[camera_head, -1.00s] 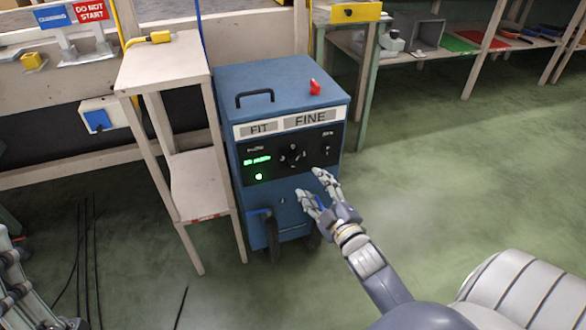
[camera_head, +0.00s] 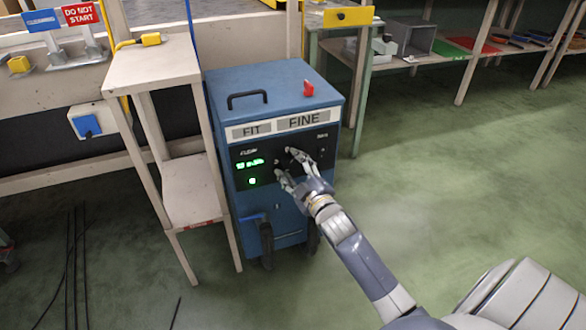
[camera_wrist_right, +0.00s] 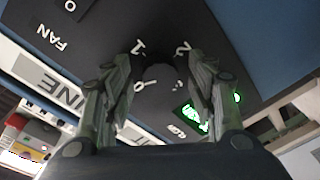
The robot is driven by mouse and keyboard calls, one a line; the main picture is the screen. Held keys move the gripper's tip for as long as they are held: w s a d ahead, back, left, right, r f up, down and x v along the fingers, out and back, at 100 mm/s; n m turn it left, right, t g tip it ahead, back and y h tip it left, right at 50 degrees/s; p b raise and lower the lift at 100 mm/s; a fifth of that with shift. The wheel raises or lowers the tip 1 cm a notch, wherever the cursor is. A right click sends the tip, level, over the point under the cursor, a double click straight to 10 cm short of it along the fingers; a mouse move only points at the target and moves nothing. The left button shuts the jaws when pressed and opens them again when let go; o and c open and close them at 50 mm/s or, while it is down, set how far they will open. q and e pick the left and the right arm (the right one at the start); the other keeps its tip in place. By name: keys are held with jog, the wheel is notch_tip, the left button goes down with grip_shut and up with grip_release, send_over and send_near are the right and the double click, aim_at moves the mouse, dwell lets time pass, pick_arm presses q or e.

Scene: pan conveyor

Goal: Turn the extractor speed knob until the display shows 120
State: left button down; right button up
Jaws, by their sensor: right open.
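The blue extractor cabinet (camera_head: 275,85) stands on the floor with a black control panel on its front. A green lit display (camera_head: 250,164) is at the panel's left; its digits are too small to read. In the right wrist view the display (camera_wrist_right: 195,118) is partly hidden by a finger. The dark round speed knob (camera_wrist_right: 160,76) sits between the fingers, with white numbers around it. In the head view the hand hides most of it. My right gripper (camera_head: 288,166) is open at the panel, its fingers on either side of the knob; contact cannot be told. My left gripper is not in view.
A narrow beige stand (camera_head: 150,65) is close at the cabinet's left. A red switch (camera_head: 308,88) and a black handle (camera_head: 247,97) are on the cabinet top. A "FAN" marking with another control (camera_wrist_right: 70,6) is near the knob. Green floor to the right is clear.

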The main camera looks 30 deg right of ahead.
jog(key=c, duration=1)
jog(key=shift+c, duration=0.2)
